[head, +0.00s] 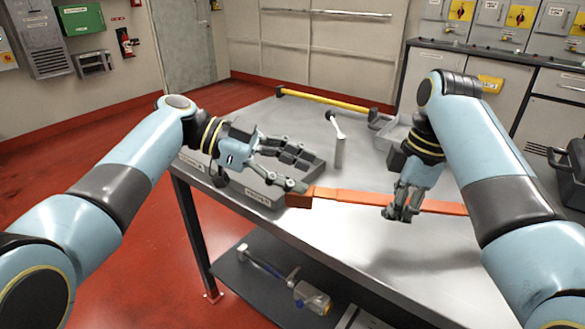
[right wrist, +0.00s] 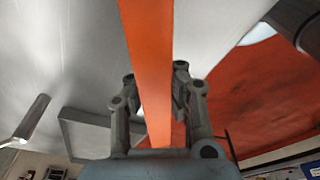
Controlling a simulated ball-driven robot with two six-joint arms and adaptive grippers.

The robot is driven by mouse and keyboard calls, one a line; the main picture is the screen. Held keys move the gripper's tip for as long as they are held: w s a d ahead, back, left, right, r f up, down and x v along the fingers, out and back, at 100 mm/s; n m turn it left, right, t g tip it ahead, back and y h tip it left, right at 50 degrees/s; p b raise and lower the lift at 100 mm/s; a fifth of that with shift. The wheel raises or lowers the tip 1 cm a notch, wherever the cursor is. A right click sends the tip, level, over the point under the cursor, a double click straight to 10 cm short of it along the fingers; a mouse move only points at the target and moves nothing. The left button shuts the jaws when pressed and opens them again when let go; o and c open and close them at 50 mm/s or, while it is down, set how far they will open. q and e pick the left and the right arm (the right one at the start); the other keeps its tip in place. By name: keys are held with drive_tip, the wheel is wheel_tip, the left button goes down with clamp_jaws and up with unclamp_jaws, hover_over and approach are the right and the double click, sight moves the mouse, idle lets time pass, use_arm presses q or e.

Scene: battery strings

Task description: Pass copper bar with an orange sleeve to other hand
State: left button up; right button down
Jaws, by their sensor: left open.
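The copper bar with an orange sleeve (head: 345,196) lies crosswise above the table's near part in the head view. In the right wrist view the bar (right wrist: 150,60) runs between both fingers of that gripper (right wrist: 155,95). My left gripper (head: 312,174) is open and empty, its fingers spread and pointing right, just behind the bar's left end.
The grey metal table (head: 350,255) carries grey trays (head: 262,194), a pale-headed tool (head: 337,128) and a yellow bar (head: 325,102) at the back edge. A lower shelf holds another tool (head: 312,297). Cabinets stand behind on the right.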

sight(363, 199)
use_arm(q)
drive_tip(key=x, duration=1.1)
drive_tip(key=shift+s+d+f, duration=0.1)
drive_tip(key=shift+d+f, duration=0.05)
drive_tip(key=shift+d, duration=0.15)
drive_tip(key=shift+c, duration=0.3)
drive_tip(key=shift+s, duration=0.1)
clamp_jaws()
use_arm(e)
drive_tip(key=shift+w+r, duration=0.1)
drive_tip(key=c, duration=2)
unclamp_jaws()
drive_tip(key=o, duration=0.6)
drive_tip(key=shift+o, duration=0.2)
